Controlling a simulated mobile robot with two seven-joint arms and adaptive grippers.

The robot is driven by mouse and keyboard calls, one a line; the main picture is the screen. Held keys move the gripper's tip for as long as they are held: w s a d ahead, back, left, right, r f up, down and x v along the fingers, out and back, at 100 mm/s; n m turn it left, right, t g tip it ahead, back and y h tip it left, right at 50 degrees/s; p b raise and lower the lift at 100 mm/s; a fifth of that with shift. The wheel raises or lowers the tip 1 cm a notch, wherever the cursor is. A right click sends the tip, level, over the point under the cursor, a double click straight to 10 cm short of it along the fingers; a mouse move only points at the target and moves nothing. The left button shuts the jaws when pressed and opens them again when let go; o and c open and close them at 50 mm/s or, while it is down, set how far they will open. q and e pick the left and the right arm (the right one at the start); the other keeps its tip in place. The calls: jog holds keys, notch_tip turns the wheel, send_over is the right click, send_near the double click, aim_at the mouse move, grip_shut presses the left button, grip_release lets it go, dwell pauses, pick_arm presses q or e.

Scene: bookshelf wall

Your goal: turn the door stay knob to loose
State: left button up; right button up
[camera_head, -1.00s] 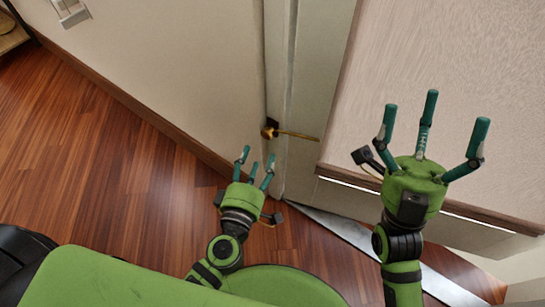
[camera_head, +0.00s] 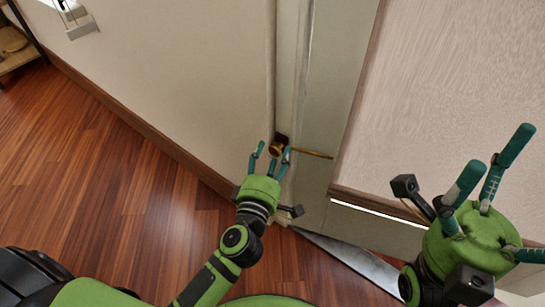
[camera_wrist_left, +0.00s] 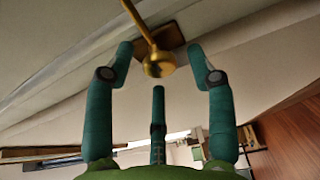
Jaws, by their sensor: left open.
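The door stay knob (camera_head: 275,149) is a small brass knob on a dark plate, with a thin brass rod (camera_head: 312,154) running right from it. My left gripper (camera_head: 272,155) is open, its three teal fingers pointing at the knob from below in the head view. In the left wrist view the knob (camera_wrist_left: 158,65) shows between the two upper fingertips, with gaps on both sides and the third finger below. I cannot tell how far the fingertips are from it in depth. My right gripper (camera_head: 497,185) is open and empty at the right, away from the knob.
A pale wall (camera_head: 170,80) with a brown baseboard (camera_head: 140,135) stands left of the knob. A pale panel (camera_head: 440,110) is on the right, near my right gripper. A shelf (camera_head: 18,50) shows at top left. The wooden floor (camera_head: 110,190) is clear.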

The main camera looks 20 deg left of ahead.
pick_arm(q)
grip_shut()
jog(key=shift+r, duration=0.1)
